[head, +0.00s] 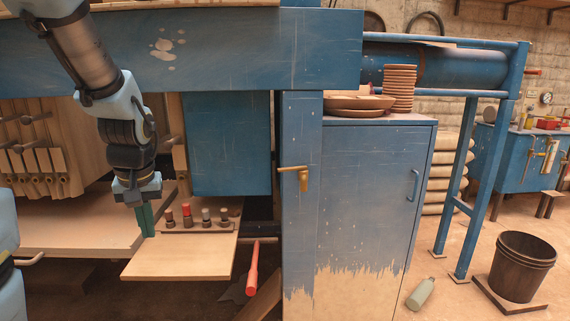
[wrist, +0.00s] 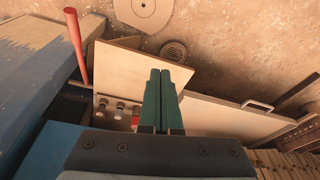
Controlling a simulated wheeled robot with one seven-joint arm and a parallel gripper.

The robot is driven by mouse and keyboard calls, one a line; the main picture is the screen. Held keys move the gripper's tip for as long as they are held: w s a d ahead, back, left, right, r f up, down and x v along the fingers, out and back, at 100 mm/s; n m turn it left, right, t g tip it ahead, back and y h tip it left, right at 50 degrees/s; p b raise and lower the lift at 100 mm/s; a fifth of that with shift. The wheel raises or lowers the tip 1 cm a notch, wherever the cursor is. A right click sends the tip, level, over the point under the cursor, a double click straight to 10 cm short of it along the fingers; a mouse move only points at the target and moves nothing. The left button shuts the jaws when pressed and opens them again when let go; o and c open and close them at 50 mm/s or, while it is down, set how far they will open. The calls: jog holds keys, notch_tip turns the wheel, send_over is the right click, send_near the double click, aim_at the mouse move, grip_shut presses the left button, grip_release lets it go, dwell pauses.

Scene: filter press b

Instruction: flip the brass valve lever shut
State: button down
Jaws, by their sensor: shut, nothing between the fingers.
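The brass valve lever (head: 292,168) is on the front of the blue upright post, left of the blue cabinet. Its arm points left, roughly level, and its brass body (head: 304,181) hangs below the right end. My gripper (head: 146,222) is well to the left of the lever and lower, pointing down over the wooden shelf, apart from the lever. Its green fingers (wrist: 161,78) are together and empty in the wrist view. I cannot make out the lever in the wrist view.
A wooden shelf (head: 180,262) carries several small knobs (head: 206,215) beside my fingers. The blue cabinet (head: 370,190) is right of the post. A blue beam (head: 220,50) crosses above. A dark bucket (head: 520,268) stands far right.

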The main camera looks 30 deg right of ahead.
jog(key=w+d+r+m+t, duration=0.1)
jog(key=w+d+r, duration=0.15)
jog(key=d, duration=0.45)
jog(key=w+d+r+t, duration=0.1)
jog(key=w+d, duration=0.2)
jog(key=d, duration=0.4)
jog(key=t+h+b, duration=0.1)
jog(key=t+h, duration=0.1)
jog(key=t, duration=0.1)
send_near(292, 169)
notch_tip(292, 169, up, 2)
jog(key=w, duration=0.2)
jog(key=shift+s+a, duration=0.2)
jog(key=shift+a, duration=0.25)
jog(key=p+x, duration=0.2)
jog(key=x, duration=0.8)
jog(key=shift+w+a+p, duration=0.1)
jog(key=shift+a+p, duration=0.1)
jog(key=shift+p, duration=0.15)
